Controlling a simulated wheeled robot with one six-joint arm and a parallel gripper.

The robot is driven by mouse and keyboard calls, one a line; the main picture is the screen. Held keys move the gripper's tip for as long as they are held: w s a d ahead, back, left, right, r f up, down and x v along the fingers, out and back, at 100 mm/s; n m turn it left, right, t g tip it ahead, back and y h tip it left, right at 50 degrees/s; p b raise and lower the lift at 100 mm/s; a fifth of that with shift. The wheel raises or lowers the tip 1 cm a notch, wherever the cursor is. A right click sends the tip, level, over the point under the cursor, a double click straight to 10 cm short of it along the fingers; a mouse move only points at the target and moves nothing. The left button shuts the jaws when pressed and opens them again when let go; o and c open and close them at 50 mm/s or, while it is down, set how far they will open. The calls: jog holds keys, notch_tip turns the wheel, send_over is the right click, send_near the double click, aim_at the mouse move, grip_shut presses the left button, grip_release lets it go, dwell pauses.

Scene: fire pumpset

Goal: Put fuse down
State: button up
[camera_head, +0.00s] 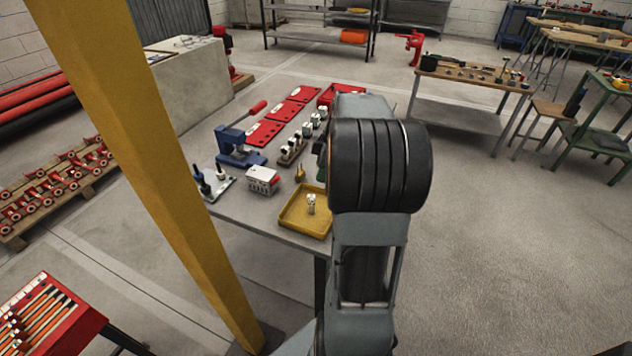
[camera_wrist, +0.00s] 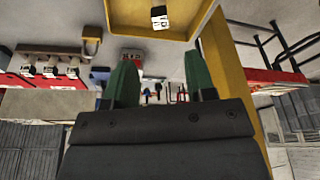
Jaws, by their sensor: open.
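The fuse (camera_head: 311,204) is a small white piece with dark markings. It stands in the yellow tray (camera_head: 289,222) near the table's front edge. In the wrist view the fuse (camera_wrist: 160,17) shows at the top, inside the tray (camera_wrist: 200,10). My gripper (camera_wrist: 161,75) shows two green fingers, spread apart with nothing between them. The fingers are apart from the fuse. In the head view my arm hides most of the gripper.
The table (camera_head: 236,206) also bears a grey-white box (camera_head: 262,180), a blue press with a red handle (camera_head: 240,148), red plates (camera_head: 265,132) and a row of small parts (camera_head: 292,149). A yellow post (camera_head: 160,150) stands at left. Open floor lies at right.

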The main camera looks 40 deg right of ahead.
jog(key=s+a+m+h, duration=0.1)
jog(key=s+a+m, duration=0.4)
jog(key=a, duration=0.6)
jog(key=s+a+m+t+h, duration=0.1)
jog(key=s+a+m, duration=0.4)
jog(key=a, duration=0.7)
jog(key=shift+a+f, duration=0.25)
jog(key=shift+a, duration=0.05)
jog(key=shift+s+r, duration=0.1)
